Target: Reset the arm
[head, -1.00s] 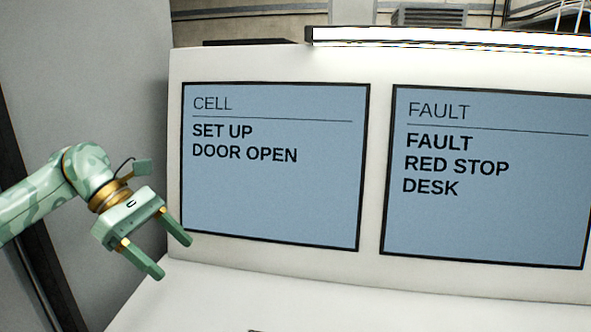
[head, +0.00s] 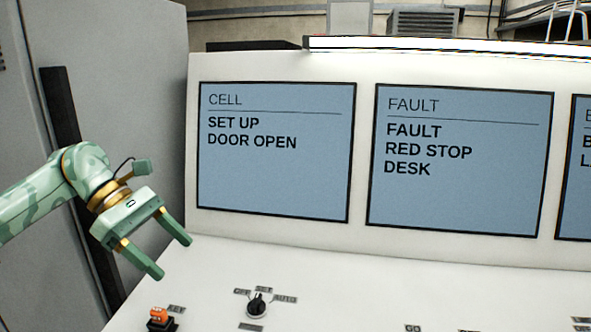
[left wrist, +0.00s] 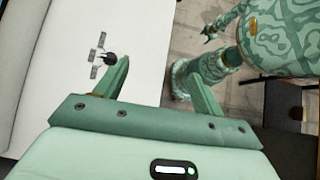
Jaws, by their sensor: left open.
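My left gripper (head: 175,258) is open and empty in the head view, held above the left part of a white control desk (head: 330,285). In the left wrist view its two fingers (left wrist: 160,88) stand apart with nothing between them. A black selector knob (head: 257,304) with labels OFF, SET and AUTO is on the desk, right of and below the gripper. It also shows in the left wrist view (left wrist: 109,58). The cell screen (head: 277,150) reads SET UP, DOOR OPEN. The fault screen (head: 458,160) reads FAULT, RED STOP, DESK.
An orange control (head: 160,316) sits at the desk's lower left edge, cut off by the frame. A third screen (head: 573,170) is partly visible at the right. A grey panel (head: 130,60) stands left of the desk. The desk top between gripper and screens is clear.

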